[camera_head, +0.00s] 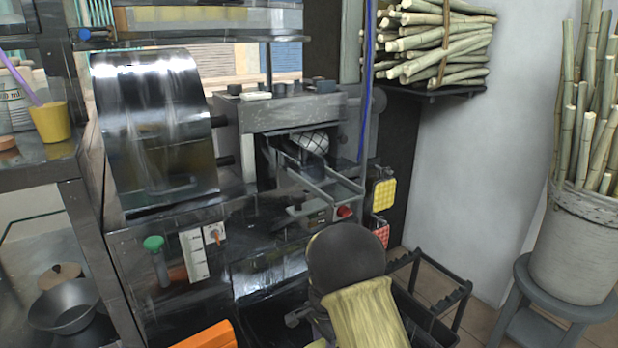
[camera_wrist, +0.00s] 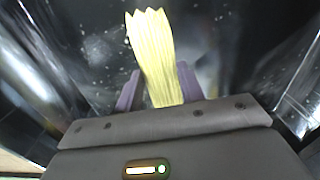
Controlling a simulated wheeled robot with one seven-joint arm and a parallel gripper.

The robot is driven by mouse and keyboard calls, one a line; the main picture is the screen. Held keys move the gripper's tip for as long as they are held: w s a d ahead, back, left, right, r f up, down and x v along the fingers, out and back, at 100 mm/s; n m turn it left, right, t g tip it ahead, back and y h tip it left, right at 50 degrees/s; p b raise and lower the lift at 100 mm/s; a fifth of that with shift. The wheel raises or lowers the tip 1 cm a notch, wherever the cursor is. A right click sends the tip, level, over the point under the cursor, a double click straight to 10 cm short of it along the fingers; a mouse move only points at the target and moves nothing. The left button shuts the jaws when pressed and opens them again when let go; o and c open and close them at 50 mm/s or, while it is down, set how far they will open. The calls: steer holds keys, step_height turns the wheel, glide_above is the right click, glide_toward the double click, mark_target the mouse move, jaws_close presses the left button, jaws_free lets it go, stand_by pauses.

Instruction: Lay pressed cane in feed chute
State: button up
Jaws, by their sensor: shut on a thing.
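In the wrist view, the pressed cane (camera_wrist: 158,58) is a flat, pale yellow strip with a jagged far end. My gripper (camera_wrist: 157,90) has its purple fingers on both sides of the strip and is shut on it. The strip points away from the palm, tilted slightly left. In the head view, the feed chute (camera_head: 335,188) is a grey railed trough at the front of the press (camera_head: 285,112), below a patterned roller (camera_head: 312,142). I cannot tell the gap between cane and chute.
A shiny curved metal cover (camera_head: 155,135) stands left of the press. A red button (camera_head: 345,211) sits beside the chute. A dark rack (camera_head: 455,300) is at lower right. A cane bundle (camera_head: 440,45) lies on a wall shelf, and a cane-filled bucket (camera_head: 575,245) stands on a stool.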

steer(key=s+d+r+n+p, duration=0.1)
steer(key=d+r+n+p, duration=0.3)
steer(key=d, duration=0.3)
steer(key=s+d+r+n+p, duration=0.2)
steer(key=d+r+n+p, duration=0.2)
steer(key=d+n+p, duration=0.2)
steer(key=shift+d, duration=0.45)
